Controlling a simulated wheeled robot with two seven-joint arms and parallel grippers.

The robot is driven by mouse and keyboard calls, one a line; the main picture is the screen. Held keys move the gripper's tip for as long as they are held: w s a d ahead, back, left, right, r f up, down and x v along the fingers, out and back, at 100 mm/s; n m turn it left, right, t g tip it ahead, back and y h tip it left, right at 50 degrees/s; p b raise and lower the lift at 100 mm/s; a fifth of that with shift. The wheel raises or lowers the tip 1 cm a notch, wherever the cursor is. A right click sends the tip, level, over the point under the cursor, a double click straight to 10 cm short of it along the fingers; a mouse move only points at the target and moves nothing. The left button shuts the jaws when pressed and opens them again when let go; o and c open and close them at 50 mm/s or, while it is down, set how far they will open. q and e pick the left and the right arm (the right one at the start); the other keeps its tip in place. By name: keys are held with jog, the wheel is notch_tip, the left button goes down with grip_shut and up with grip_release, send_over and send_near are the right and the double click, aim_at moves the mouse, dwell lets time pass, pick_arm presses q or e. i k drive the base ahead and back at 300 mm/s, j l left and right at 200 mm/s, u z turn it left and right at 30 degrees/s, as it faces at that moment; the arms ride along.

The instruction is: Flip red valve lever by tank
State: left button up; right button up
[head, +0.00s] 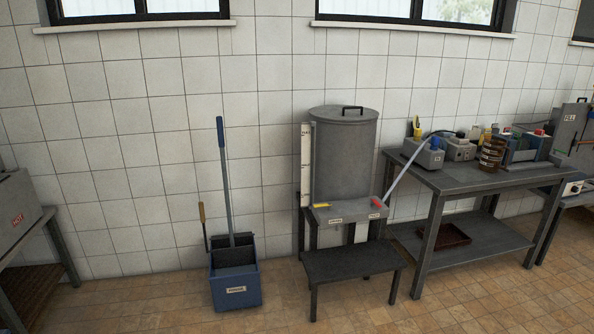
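A grey cylindrical tank (344,158) with a lidded top and black handle stands against the tiled wall. A grey ledge (347,214) juts out at the front of its base. A small red lever (377,201) sits on the right part of this ledge, and a yellow lever (322,206) sits on the left part. Small labels are on the ledge's front, too small to read surely. Neither of my grippers is in view.
A low dark stool (352,263) stands before the tank. A blue bucket (235,284) with long handles is to its left. A grey workbench (470,178) holding several items is to the right. A table (22,225) stands far left. The tiled floor in front is open.

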aim_at(373, 200)
jog(key=i+l, duration=0.1)
jog(key=l, duration=0.25)
jog(key=i+l+z, duration=0.1)
jog(key=l, duration=0.25)
jog(key=i+l, duration=0.15)
jog(key=l, duration=0.2)
jog(key=i+l+z, duration=0.1)
jog(key=l, duration=0.25)
jog(key=i+l, duration=0.2)
jog(key=i+j, duration=0.25)
jog(key=i, duration=0.25)
jog(key=i+j+z, duration=0.1)
jog(key=i+j, duration=0.2)
jog(key=i, duration=0.25)
jog(key=i+j, duration=0.3)
jog(key=i, duration=0.2)
jog(key=i+j+z, duration=0.1)
jog(key=i+j, duration=0.2)
jog(key=i, duration=0.2)
